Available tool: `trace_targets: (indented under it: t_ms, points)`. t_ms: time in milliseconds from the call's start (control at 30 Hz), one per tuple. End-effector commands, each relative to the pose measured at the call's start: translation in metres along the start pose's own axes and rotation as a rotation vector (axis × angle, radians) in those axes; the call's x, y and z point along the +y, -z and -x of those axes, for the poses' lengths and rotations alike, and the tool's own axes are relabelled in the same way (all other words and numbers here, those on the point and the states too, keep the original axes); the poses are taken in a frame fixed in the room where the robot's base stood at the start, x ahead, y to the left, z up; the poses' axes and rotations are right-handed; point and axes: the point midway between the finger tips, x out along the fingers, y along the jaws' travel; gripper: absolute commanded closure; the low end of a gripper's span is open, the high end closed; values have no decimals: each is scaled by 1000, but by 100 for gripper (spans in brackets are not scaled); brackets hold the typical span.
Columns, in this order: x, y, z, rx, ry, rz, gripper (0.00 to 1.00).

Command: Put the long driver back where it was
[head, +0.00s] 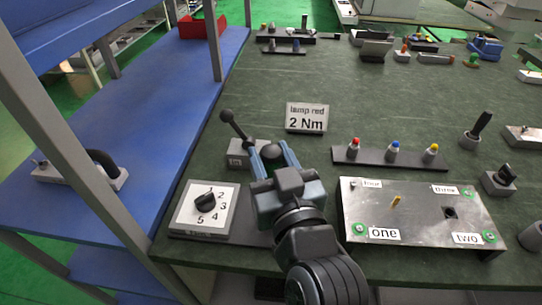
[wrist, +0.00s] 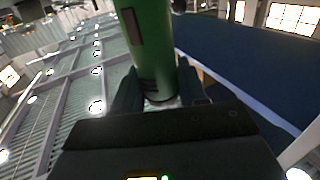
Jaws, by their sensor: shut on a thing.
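My gripper (head: 273,158) is above the near left part of the dark green table. In the wrist view its two dark fingers are shut on a thick green cylinder (wrist: 148,45), which I take to be the long driver. The cylinder has a dark strip on its side, and its upper end is cut off by the frame. In the head view only a dark rounded end (head: 272,151) shows between the fingers; the rest is hidden by my gripper. I cannot tell from these frames which spot the driver came from.
A grey block (head: 239,155) with a ball-ended lever stands close left of my gripper. Nearby are a dial plate (head: 188,212), a "lamp red 2 Nm" sign (head: 306,118), a rack of coloured-top pieces (head: 375,160) and a metal plate (head: 420,205). The table's middle (head: 300,75) is clear.

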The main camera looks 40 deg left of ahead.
Motion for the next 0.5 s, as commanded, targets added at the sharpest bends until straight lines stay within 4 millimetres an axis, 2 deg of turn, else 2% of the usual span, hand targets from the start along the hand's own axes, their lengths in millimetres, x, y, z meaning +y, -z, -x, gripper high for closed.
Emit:
trace_targets:
  t_ms: [233, 267, 500]
  points:
    - [0, -4, 0, 3, 0, 0, 100]
    - [0, -4, 0, 0, 0, 0, 55]
    - [0, -3, 0, 0, 0, 0, 33]
